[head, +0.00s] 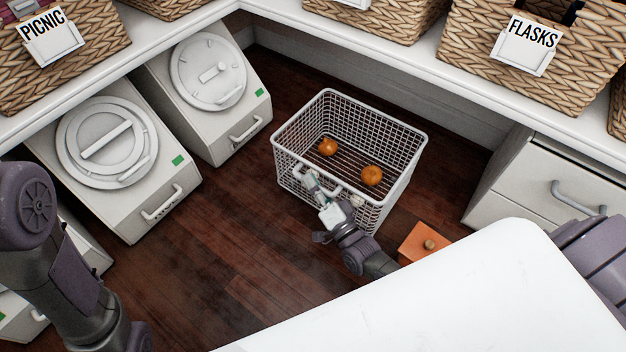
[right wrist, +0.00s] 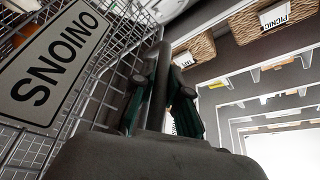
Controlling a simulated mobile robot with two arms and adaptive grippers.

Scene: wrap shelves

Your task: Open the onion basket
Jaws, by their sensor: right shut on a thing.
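The onion basket (head: 405,180) is a white wire basket, open at the top, in the middle of the head view. Two orange-brown onions (head: 328,146) lie apart on its wire floor. My right gripper (head: 322,190) is at the front of the basket, shut on its light handle (head: 312,181). In the right wrist view, the ONIONS label (right wrist: 55,62) hangs on the wire front, left of the dark fingers of my right gripper (right wrist: 170,85). The exact grip is partly hidden by the fingers. My left arm shows at the left edge, but its gripper does not.
White bins with round lids (head: 107,142) stand to the left. A grey drawer cabinet (head: 545,185) is to the right. An orange box with a knob (head: 412,240) is near the basket's front right. Wicker baskets (head: 540,40) line the shelf above. Dark wooden floor (head: 235,220) is clear left of the basket.

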